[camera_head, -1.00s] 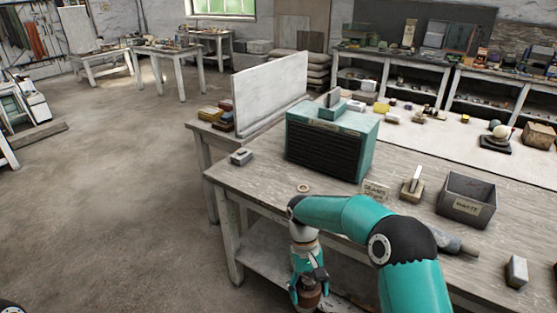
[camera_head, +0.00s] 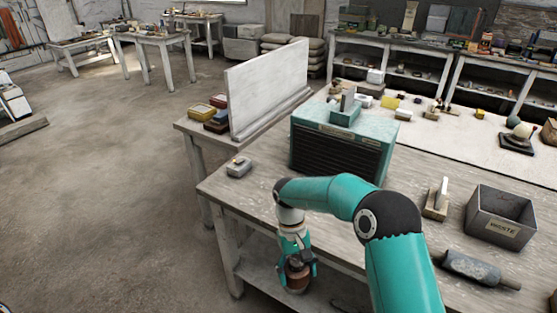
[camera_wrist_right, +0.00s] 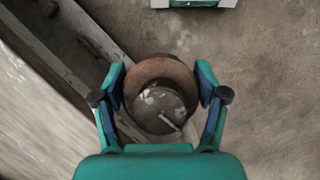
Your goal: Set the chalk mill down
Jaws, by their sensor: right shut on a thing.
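The chalk mill (camera_head: 297,276) is a round brown body; in the right wrist view its grey top with a small pale handle shows, and its brown rim (camera_wrist_right: 158,68) lies between the fingers. My right gripper (camera_head: 298,268) points down and is shut on the mill's sides. It holds the mill in the air off the workbench's front edge, below the level of the top (camera_head: 258,196). In the right wrist view floor shows beneath it, with a board-like edge to the left. My left gripper is not in view.
Bare top lies left of my arm.

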